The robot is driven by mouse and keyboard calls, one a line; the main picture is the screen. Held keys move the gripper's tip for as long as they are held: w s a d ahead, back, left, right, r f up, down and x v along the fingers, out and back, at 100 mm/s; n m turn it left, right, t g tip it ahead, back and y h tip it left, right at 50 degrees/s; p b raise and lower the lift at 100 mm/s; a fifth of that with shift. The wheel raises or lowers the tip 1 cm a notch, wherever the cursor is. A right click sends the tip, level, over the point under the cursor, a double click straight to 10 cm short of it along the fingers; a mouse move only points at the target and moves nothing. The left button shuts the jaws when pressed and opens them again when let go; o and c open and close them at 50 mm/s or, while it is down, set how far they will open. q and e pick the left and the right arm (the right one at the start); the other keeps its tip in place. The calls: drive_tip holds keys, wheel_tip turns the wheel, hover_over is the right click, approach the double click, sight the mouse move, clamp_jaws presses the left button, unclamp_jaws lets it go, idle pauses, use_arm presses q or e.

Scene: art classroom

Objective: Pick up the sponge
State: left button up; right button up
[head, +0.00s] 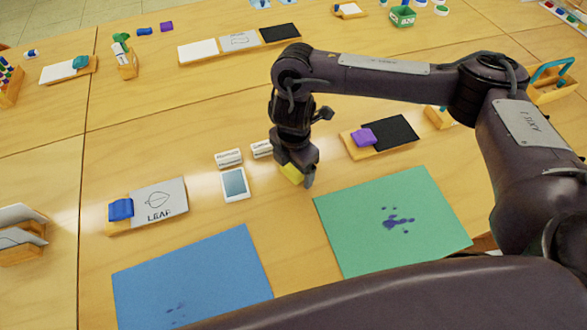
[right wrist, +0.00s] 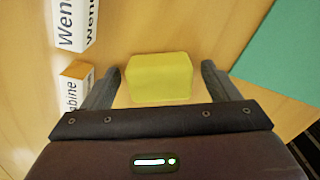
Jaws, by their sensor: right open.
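The yellow sponge (right wrist: 160,77) lies on the wooden table, between the two fingers of my right gripper (right wrist: 158,82) in the right wrist view. Bare gaps show between the sponge and the fingers, and the gripper is open. In the head view the sponge (head: 291,173) shows partly, with the right gripper (head: 298,178) pointing down over it and hiding the rest. My left gripper is not in view.
White name blocks (head: 229,158) and a small tablet-like card (head: 235,185) lie left of the sponge. A green mat (head: 350,225) with purple spots and a blue mat (head: 200,270) lie nearer. A board with a purple block (head: 363,137) lies to the right.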

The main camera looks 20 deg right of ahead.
drive_tip(key=c, duration=1.1)
wheel_tip(320, 180, up, 20)
drive_tip(key=p, duration=0.4)
drive_tip(key=shift+r, duration=0.1)
